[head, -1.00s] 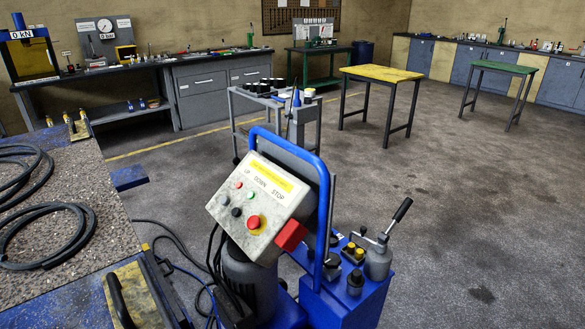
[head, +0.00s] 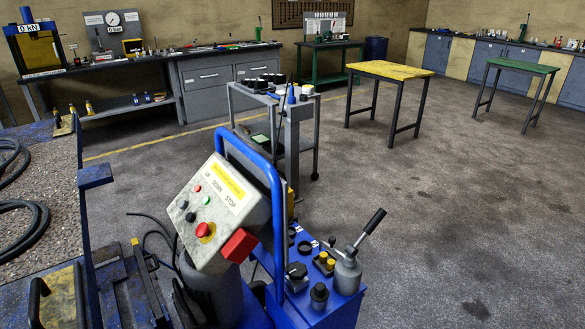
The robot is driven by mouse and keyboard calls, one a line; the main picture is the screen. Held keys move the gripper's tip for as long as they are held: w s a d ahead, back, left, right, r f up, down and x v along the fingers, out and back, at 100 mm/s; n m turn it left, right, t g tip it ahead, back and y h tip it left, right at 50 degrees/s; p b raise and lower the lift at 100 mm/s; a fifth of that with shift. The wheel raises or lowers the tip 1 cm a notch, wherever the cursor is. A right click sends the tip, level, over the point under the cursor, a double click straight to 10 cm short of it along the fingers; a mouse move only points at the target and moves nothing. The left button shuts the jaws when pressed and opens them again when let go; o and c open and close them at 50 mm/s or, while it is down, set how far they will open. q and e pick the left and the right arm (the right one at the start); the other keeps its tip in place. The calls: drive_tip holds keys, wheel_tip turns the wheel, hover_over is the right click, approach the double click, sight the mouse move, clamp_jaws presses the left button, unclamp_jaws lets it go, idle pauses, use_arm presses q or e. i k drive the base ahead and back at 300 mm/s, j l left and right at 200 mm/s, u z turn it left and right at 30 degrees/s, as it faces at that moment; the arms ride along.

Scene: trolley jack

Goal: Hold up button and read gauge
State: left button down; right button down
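The control box (head: 222,215) is tilted, on the blue-framed trolley unit (head: 325,300) in the foreground. It has a small red button (head: 197,188), a green button (head: 206,201), two black buttons (head: 183,204) and a larger red stop knob (head: 204,230). DOWN and STOP can be read on its face; I cannot tell which button is up. A round white gauge (head: 112,18) stands on the back left bench, its needle too small to read; a label under it seems to show 0. A display (head: 28,28) on the yellow press frame reads 0 kN. Neither gripper is in view.
A speckled worktop (head: 40,190) with black hoses is at the left. A grey cart (head: 240,100), a yellow-topped table (head: 390,70) and a green-topped table (head: 522,65) stand beyond. A black-handled lever (head: 368,227) rises from the trolley unit. The floor on the right is clear.

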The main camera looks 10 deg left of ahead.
sight(183, 204)
drive_tip(key=i+l+z, duration=0.25)
drive_tip(key=l+z, duration=0.2)
drive_tip(key=i+l+z, duration=0.25)
drive_tip(key=z, duration=0.2)
drive_tip(key=i+l, duration=0.15)
drive_tip(key=i, duration=0.25)
drive_tip(key=i+l, duration=0.15)
drive_tip(key=i, duration=0.25)
drive_tip(key=i+l+z, duration=0.1)
drive_tip(key=i, duration=0.35)
drive_tip(key=i+u, duration=0.2)
drive_tip(key=u, duration=0.25)
drive_tip(key=i+l+u, duration=0.1)
drive_tip(key=u, duration=0.35)
drive_tip(key=i+l+u, duration=0.2)
drive_tip(key=u, duration=0.25)
drive_tip(key=i+u, duration=0.15)
drive_tip(key=u, duration=0.3)
drive_tip(key=i+l+u, duration=0.15)
drive_tip(key=u, duration=0.3)
drive_tip(key=i+l+u, duration=0.15)
drive_tip(key=u, duration=0.3)
drive_tip(key=i+l+u, duration=0.1)
drive_tip(key=u, duration=0.25)
drive_tip(key=i+l+u, duration=0.1)
drive_tip(key=l+u, duration=0.45)
drive_tip(key=u, duration=0.2)
drive_tip(key=i+l+u, duration=0.15)
drive_tip(key=l+u, duration=0.15)
drive_tip(key=l, duration=0.15)
